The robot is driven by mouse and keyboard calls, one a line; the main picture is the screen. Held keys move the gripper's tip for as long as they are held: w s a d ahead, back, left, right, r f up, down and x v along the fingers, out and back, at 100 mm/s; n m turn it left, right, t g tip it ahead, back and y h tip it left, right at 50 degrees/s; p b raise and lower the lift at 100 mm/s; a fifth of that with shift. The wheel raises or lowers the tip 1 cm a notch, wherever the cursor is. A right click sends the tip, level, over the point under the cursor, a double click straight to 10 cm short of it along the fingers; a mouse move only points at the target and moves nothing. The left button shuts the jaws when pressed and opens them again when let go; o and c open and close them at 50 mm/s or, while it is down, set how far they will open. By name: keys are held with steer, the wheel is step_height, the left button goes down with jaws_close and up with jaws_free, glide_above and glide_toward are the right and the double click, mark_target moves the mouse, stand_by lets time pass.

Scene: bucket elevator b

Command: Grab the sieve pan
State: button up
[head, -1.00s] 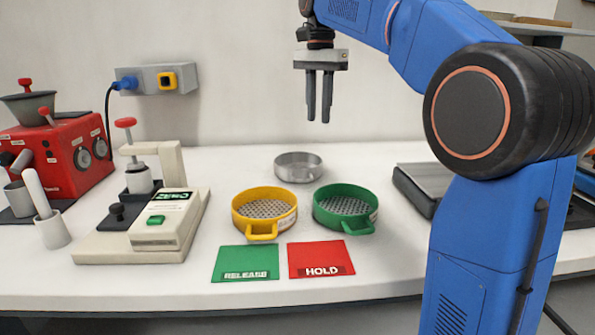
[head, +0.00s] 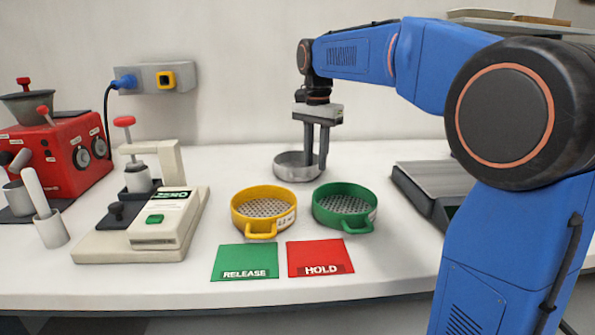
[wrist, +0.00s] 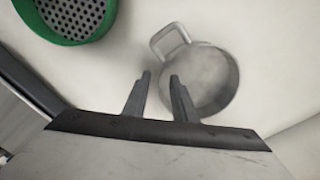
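The grey metal sieve pan (head: 290,171) sits at the back of the white bench. In the wrist view the pan (wrist: 208,82) shows a plain bottom and a loop handle on its upper left. My gripper (head: 316,167) points down at the pan's right side in the head view. In the wrist view my gripper (wrist: 160,76) is open, with a clear gap between its fingers. The right finger overlaps the pan's near-left rim and the left finger lies over bare bench. I cannot tell whether either finger touches the pan.
A yellow sieve (head: 264,212) and a green sieve (head: 345,208) stand in front of the pan. Green RELEASE (head: 245,261) and red HOLD (head: 320,258) cards lie nearer. A press device (head: 150,215) is left; a grey flat-topped device (head: 432,182) is right.

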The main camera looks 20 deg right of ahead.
steer(key=shift+f, duration=0.8)
steer(key=shift+c, duration=0.4)
jaws_close()
steer(key=shift+r, duration=0.15)
